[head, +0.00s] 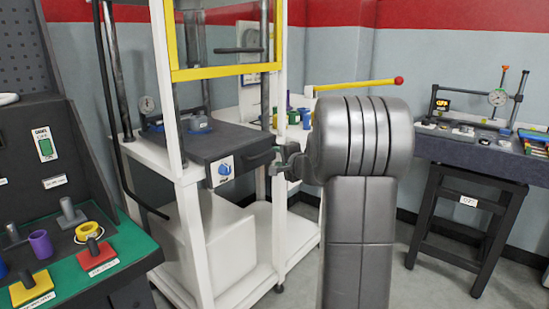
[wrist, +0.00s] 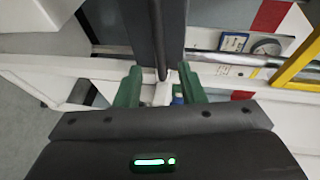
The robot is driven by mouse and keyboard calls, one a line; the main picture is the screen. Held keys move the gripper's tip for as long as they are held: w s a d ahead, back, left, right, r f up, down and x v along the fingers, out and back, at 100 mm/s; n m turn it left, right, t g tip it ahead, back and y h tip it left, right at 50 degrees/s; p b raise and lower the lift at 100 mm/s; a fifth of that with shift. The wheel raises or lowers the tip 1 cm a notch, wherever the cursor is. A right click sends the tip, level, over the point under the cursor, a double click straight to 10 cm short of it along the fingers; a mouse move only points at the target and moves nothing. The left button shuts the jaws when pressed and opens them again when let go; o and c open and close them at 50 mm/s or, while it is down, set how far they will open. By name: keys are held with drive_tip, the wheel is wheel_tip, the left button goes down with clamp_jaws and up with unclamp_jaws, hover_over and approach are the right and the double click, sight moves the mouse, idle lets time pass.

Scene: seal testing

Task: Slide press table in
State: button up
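The press table (head: 225,143) is a dark grey slab in a white press frame with yellow edging. Its front edge appears to stick out past the frame, but how far is hard to tell. A dark handle bar (head: 262,158) is on its front, right of a blue knob (head: 225,169). My gripper (head: 281,167) is at the right end of this handle in the head view, partly hidden by my arm. In the wrist view, its green fingers (wrist: 162,82) are apart, with the thin dark handle (wrist: 162,74) between them and a gap on both sides. The slab (wrist: 158,28) extends above.
The white press frame (head: 195,250) stands around the table. A yellow rod with a red ball (head: 398,81) juts out behind my arm. A green-topped bench (head: 125,245) with fittings is at left, a dark instrument table (head: 470,145) at right. Floor between is clear.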

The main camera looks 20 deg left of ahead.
drive_tip(key=shift+v, duration=2)
